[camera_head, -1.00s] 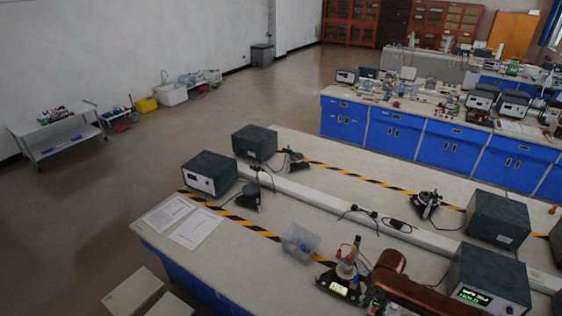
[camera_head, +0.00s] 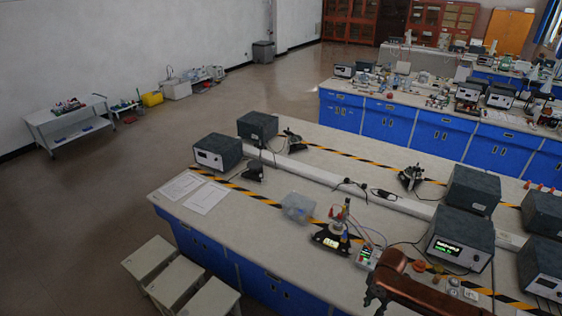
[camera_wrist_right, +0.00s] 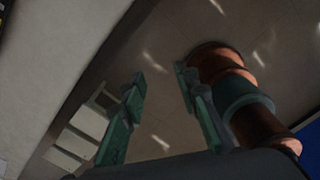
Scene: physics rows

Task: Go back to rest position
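My copper-coloured arm (camera_head: 430,293) crosses the bottom right of the head view, over the near edge of the workbench (camera_head: 325,268). Its gripper does not show there. In the right wrist view my right gripper (camera_wrist_right: 162,86) is open, with its two green fingers apart and only floor seen between them. A copper and dark green arm part of mine (camera_wrist_right: 232,88) shows beside the right finger, and I cannot tell whether they touch. My left gripper is in neither view.
The bench holds a lit-display instrument (camera_head: 460,240), a small stand device (camera_head: 332,236), a clear plastic box (camera_head: 298,207), paper sheets (camera_head: 206,197) and several dark boxes. Pale stools (camera_head: 175,282) stand at its near left side. Floor at the left (camera_head: 70,230) is open.

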